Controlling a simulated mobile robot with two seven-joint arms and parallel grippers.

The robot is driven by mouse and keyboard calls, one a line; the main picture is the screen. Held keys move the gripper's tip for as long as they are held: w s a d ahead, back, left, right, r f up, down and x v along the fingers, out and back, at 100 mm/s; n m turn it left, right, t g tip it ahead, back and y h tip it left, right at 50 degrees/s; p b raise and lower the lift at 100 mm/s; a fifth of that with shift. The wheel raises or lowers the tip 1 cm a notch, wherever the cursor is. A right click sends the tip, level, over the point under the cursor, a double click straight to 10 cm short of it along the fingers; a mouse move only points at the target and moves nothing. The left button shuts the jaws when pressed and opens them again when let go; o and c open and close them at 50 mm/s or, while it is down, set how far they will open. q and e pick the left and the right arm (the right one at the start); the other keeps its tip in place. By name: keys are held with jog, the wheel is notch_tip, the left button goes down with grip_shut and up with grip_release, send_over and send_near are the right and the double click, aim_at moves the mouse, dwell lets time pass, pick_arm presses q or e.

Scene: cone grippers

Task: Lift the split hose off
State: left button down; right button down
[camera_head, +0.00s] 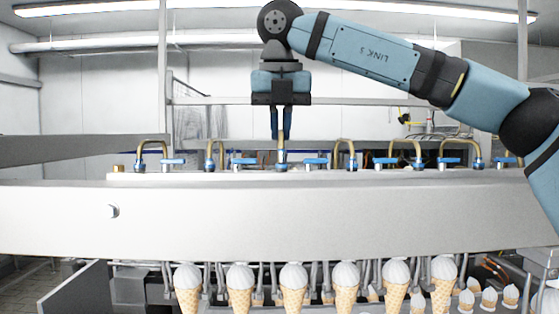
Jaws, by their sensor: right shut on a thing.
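My right gripper (281,134) points straight down over the top of the long white machine housing (300,215). Its fingers are shut on a brass-coloured hose (281,147), which stands upright above a blue fitting (281,167). The fingers hide the upper part of this hose. I cannot tell whether it is split, or whether its lower end is joined to the fitting. Other curved hoses stand in the same row, such as one to the right (346,146) and one to the left (209,150). My left gripper is not in view.
Blue valves (316,162) sit between the hoses, close to the held one. Ice cream cones (293,285) hang in a row below the housing. A metal rail (80,147) runs at the left, and an upright post (162,80) stands behind the row.

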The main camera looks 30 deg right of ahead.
jog(key=shift+r+p, duration=1.05)
jog(key=shift+r, duration=0.8)
